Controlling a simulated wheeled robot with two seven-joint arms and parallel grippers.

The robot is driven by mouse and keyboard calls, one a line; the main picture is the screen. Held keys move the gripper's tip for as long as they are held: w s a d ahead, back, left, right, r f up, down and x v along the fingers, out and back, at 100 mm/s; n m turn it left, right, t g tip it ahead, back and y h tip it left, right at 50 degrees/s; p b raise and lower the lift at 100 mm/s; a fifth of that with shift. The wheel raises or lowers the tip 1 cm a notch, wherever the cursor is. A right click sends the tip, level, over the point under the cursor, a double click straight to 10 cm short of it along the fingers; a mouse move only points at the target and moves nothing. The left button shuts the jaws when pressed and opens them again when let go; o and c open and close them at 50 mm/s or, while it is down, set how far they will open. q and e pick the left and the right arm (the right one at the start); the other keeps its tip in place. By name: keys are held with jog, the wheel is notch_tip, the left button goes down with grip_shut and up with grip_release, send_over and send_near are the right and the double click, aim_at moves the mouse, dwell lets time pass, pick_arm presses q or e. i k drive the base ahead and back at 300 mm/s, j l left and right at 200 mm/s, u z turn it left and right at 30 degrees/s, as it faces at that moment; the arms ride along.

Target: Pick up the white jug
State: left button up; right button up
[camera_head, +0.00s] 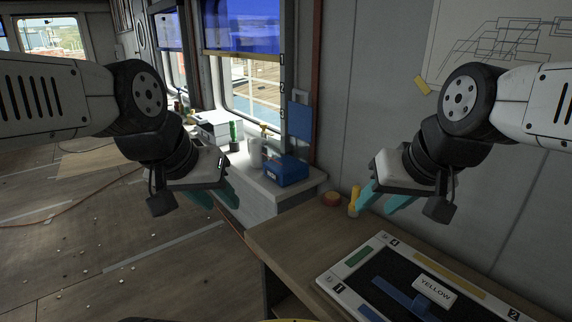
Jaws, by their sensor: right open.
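A white jug-like container (255,154) stands upright on the white counter below the window, behind the blue box. It is small in view, so its handle cannot be made out. My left gripper (216,197) hangs in front of the counter at the left, with teal fingers apart and nothing between them. My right gripper (380,199) is open and empty, above the back of the wooden desk near the wall. Both grippers are apart from the white container.
A blue box (287,171) sits on the white counter (248,188), with white boxes (213,126) farther back. The wooden desk (279,238) holds a sorting board (359,258), a block labelled YELLOW (434,290), a yellow object (354,198) and an orange round item (331,198). Floor at left is mostly clear.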

aim_at(255, 145)
jog(key=j+z, duration=0.2)
jog(key=j, duration=0.95)
jog(key=i+j+z, duration=0.1)
jog(key=j, duration=0.25)
jog(key=i+j+z, duration=0.1)
jog(key=i+j, duration=0.15)
jog(key=i+j+z, duration=0.1)
jog(key=j, duration=0.35)
jog(key=i+j+z, duration=0.1)
jog(key=j, duration=0.25)
jog(key=i+j+z, duration=0.1)
jog(key=j, duration=0.25)
jog(key=i+j+z, duration=0.15)
jog(key=i+j, duration=0.15)
jog(key=i, duration=0.25)
jog(key=i+j+z, duration=0.2)
jog(key=i+j, duration=0.15)
jog(key=i, duration=0.15)
